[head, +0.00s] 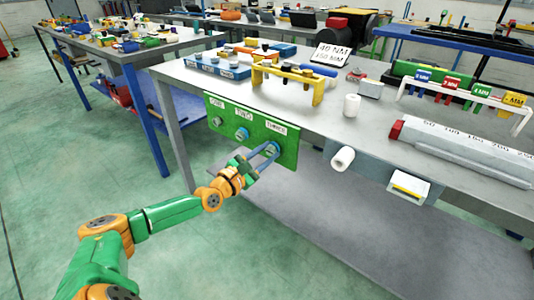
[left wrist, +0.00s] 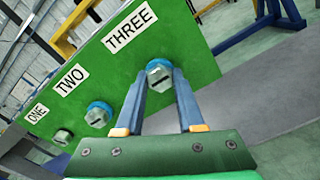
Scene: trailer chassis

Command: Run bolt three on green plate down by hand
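The green plate (head: 225,113) hangs upright at the table's front edge, with labels ONE, TWO and THREE. Bolt three (left wrist: 159,76) is a grey hex bolt with a blue ring behind its head, below the THREE label (left wrist: 130,27). My left gripper (head: 268,152) reaches the plate there. In the left wrist view its two fingers (left wrist: 161,85) stand one on each side of bolt three's head, very close to it; whether they press on it I cannot tell. Bolt two (left wrist: 97,116) also has a blue ring; bolt one (left wrist: 62,137) shows none. My right gripper is out of view.
On the table above the plate stand a yellow bracket (head: 290,74), a blue block with bolts (head: 215,66) and a white cylinder (head: 351,105). A white roll (head: 342,158) and a small box (head: 408,188) are at the front edge, right of the plate. A grey shelf (head: 380,240) lies below.

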